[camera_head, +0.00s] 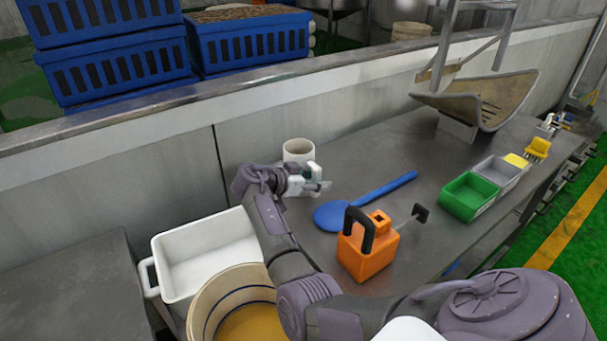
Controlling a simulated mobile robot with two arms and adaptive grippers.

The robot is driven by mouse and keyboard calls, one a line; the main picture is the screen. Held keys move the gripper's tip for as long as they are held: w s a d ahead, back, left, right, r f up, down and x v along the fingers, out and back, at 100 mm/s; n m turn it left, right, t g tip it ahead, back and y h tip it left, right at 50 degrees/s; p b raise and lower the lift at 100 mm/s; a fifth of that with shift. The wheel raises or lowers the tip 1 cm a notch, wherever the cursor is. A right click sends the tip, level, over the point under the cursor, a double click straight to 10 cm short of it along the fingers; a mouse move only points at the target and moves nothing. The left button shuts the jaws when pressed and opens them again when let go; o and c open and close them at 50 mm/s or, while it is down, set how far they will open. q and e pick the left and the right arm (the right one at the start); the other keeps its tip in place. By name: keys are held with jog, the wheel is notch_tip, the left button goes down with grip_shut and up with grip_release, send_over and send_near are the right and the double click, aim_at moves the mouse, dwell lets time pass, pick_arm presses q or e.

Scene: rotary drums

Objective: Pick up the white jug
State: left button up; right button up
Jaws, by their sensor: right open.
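The white jug (298,148) stands upright on the metal table, near the wall. It looks like a plain white cylinder with an open top. My right gripper (322,184) is in front of it and hides its lower part. The gripper is open, with its fingers pointing to the right. I cannot tell whether it touches the jug, and no handle of the jug shows. My left gripper is out of view.
A blue paddle (365,200) and an orange container (367,255) with a black handle lie right of the gripper. Green (467,196) and grey bins (498,173) stand farther right. A white tub (161,246) and a beige bucket (203,306) stand at lower left. The wall runs behind.

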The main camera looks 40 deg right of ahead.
jog(key=shift+c, duration=0.3)
grip_shut()
jog(key=shift+r, duration=0.2)
